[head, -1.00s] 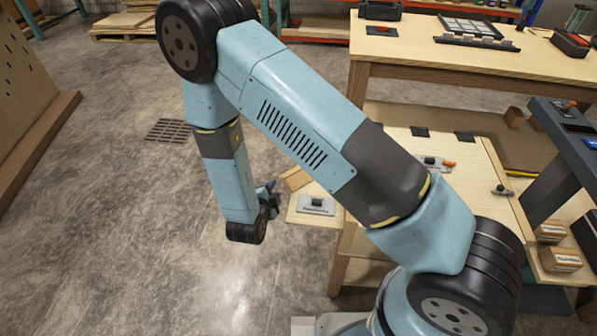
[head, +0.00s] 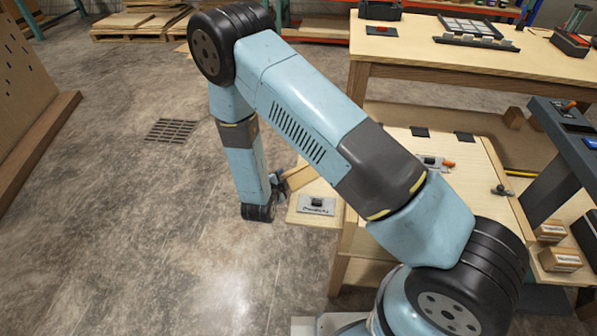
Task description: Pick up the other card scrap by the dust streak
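My gripper (head: 279,180) is small and partly hidden at the low end of my arm, beside the left edge of the light wooden bench. Its fingers point toward the bench, near a tan wooden-looking strip (head: 300,176). I cannot tell whether they touch it, or whether they are open or shut. I cannot make out a card scrap or a dust streak for certain. A flat tan piece (head: 183,48) lies on the floor at the back, behind my arm; I cannot tell what it is.
A labelled plate with a dark switch (head: 317,203) sits on the bench's left part. Small boxes (head: 560,259) stand at right. The floor left, with a grate (head: 171,130), is open.

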